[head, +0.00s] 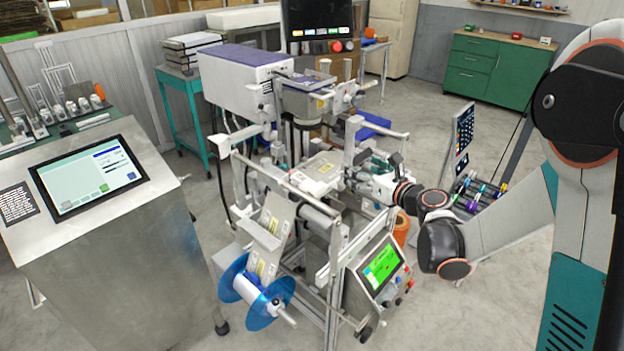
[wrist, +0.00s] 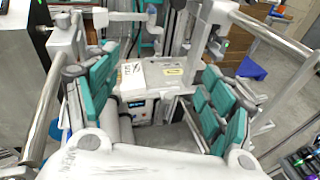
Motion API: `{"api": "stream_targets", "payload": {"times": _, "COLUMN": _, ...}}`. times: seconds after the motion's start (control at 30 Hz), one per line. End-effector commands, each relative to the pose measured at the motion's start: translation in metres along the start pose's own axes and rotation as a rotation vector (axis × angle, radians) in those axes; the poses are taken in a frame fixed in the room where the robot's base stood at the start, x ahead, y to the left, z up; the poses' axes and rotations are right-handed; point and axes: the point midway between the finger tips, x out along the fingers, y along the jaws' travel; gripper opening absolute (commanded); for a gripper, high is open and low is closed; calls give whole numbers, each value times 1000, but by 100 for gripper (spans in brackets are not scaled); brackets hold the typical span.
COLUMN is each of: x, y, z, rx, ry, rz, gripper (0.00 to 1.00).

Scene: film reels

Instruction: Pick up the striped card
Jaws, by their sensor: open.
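My gripper (wrist: 160,82) is open in the wrist view, with its teal finger pads wide apart and nothing held between them. In the head view my gripper (head: 364,168) is at the middle of the labelling machine, reaching in from the right. A small white card with dark marks (wrist: 133,77) lies on the machine's bed beyond the fingers, left of centre in the gap; it looks like the striped card, but the stripes are too small to be sure. In the head view a pale piece (head: 323,168) lies on the bed left of my gripper; I cannot tell its markings.
Metal rails and posts of the machine (head: 305,200) stand close on both sides of my gripper. A yellow label (wrist: 173,71) is right of the card. A blue reel (head: 232,280) hangs at the front. A green-screen panel (head: 381,266) is below my arm.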

Motion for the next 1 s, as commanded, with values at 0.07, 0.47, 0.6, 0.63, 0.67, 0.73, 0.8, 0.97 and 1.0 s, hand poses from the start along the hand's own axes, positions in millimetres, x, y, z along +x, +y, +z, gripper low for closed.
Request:
{"api": "stream_targets", "payload": {"times": 0.07, "x": 9, "y": 4, "z": -34, "rx": -122, "ry": 71, "rz": 51, "gripper": 75}}
{"api": "stream_targets", "payload": {"times": 0.47, "x": 24, "y": 14, "z": -106, "rx": -349, "ry": 214, "rz": 160, "gripper": 75}}
{"api": "stream_targets", "payload": {"times": 0.6, "x": 44, "y": 17, "z": -111, "rx": -347, "ry": 212, "rz": 160, "gripper": 75}}
{"api": "stream_targets", "payload": {"times": 0.63, "x": 50, "y": 17, "z": -112, "rx": -347, "ry": 212, "rz": 160, "gripper": 75}}
{"api": "stream_targets", "payload": {"times": 0.67, "x": 55, "y": 18, "z": -114, "rx": -347, "ry": 212, "rz": 160, "gripper": 75}}
{"api": "stream_targets", "payload": {"times": 0.73, "x": 68, "y": 20, "z": -117, "rx": -347, "ry": 212, "rz": 160, "gripper": 75}}
{"api": "stream_targets", "payload": {"times": 0.8, "x": 81, "y": 21, "z": -119, "rx": -346, "ry": 212, "rz": 159, "gripper": 75}}
{"api": "stream_targets", "payload": {"times": 0.97, "x": 97, "y": 23, "z": -121, "rx": -345, "ry": 211, "rz": 158, "gripper": 75}}
{"api": "stream_targets", "payload": {"times": 1.0, "x": 99, "y": 23, "z": -121, "rx": -345, "ry": 211, "rz": 158, "gripper": 75}}
